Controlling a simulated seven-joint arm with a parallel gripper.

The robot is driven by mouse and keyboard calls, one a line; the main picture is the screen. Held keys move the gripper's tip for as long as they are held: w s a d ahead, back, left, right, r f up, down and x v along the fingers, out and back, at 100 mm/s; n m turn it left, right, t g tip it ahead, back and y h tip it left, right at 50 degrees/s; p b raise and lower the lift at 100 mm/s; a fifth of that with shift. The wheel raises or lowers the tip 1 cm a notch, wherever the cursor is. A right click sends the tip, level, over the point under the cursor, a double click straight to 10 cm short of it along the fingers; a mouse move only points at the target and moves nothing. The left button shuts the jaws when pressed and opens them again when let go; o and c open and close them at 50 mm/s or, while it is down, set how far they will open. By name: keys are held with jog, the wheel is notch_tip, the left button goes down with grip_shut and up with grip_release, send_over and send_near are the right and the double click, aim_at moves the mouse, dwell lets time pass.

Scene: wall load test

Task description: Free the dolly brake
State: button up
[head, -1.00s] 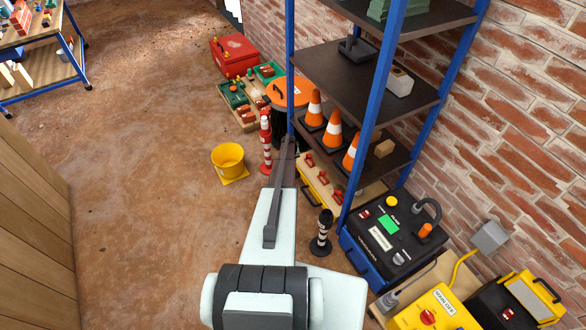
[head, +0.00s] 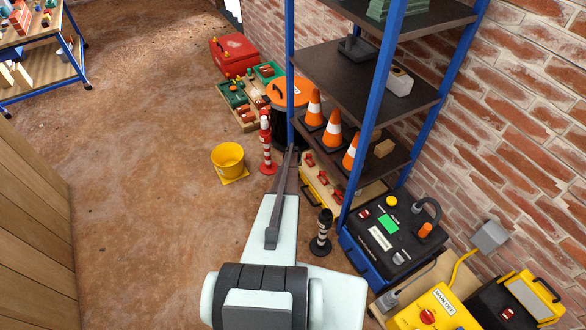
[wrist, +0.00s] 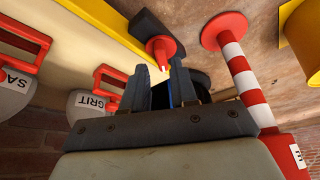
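A low wooden dolly with a yellow edge (head: 315,198) stands under the shelf's front side. It carries red-handled bags, and in the wrist view its yellow edge (wrist: 103,17) crosses the upper left. I cannot tell whether a finger touches the lever.
A red-and-white post (head: 266,145) stands close to the left of my gripper, with a yellow bucket (head: 228,160) farther left. A black-and-white post (head: 321,235) stands nearer. The blue shelf upright (head: 291,70) rises close by. The floor to the left is open.

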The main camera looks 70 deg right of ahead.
jog(key=x, duration=0.5)
jog(key=shift+d+f, duration=0.15)
jog(key=shift+f, duration=0.1)
grip_shut()
